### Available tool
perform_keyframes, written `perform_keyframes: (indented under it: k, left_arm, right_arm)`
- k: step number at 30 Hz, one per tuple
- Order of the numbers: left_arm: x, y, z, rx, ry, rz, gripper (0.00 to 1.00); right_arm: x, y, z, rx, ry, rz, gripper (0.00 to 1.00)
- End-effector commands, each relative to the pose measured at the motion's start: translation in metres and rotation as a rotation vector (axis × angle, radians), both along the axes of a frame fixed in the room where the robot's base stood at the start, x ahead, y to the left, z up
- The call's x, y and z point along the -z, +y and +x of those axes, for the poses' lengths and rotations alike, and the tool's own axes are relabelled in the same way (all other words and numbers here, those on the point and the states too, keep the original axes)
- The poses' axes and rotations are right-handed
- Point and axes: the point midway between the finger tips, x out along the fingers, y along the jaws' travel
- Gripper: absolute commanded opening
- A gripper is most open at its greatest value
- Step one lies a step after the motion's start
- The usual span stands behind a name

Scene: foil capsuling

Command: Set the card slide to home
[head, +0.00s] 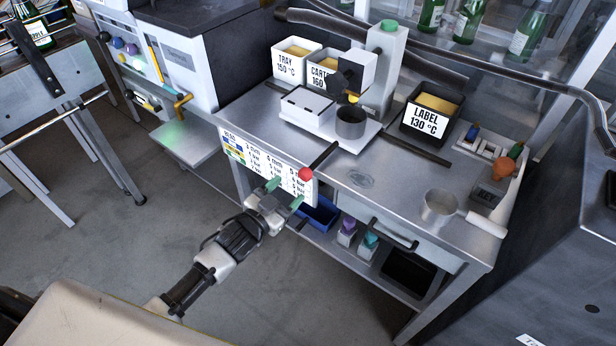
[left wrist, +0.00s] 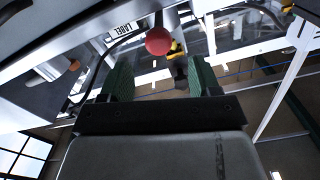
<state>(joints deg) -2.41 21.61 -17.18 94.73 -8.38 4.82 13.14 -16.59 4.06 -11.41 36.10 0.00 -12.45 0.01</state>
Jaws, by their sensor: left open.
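A red ball knob (head: 305,174) ends a dark rod that sticks out over the front edge of the steel bench. A white printed chart card (head: 240,150) hangs at the bench front behind it; I cannot tell which part is the card slide. My left gripper (head: 285,193) is open and empty, its green fingertips just short of the knob. In the left wrist view the red knob (left wrist: 159,41) sits beyond the gap between the open fingers (left wrist: 161,68), apparently not held. My right gripper is not in view.
The steel bench (head: 385,180) carries a white press (head: 388,50), a dark cup (head: 351,122), a black LABEL bin (head: 430,112), white TRAY (head: 292,62) and CARTON bins, and a metal pot (head: 438,206). A drawer handle (head: 393,234) juts out at the front.

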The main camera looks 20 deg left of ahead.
Motion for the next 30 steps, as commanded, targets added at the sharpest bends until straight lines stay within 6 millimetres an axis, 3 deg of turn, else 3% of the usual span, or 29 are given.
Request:
perform_keyframes:
  k: [6, 12, 24, 30]
  left_arm:
    - [-0.001, -0.015, 0.041, -0.001, -0.001, -0.001, 0.63]
    - [0.0, -0.024, 0.064, -0.001, 0.001, -0.001, 0.63]
    - [0.001, -0.026, 0.071, -0.001, 0.002, 0.0, 0.63]
    - [0.001, -0.026, 0.071, -0.001, 0.003, 0.0, 0.32]
  right_arm:
    - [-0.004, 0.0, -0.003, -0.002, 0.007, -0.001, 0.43]
    - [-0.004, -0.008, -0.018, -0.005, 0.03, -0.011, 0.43]
    - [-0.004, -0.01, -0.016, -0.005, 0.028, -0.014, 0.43]
    - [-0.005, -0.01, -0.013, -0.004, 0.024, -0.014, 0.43]
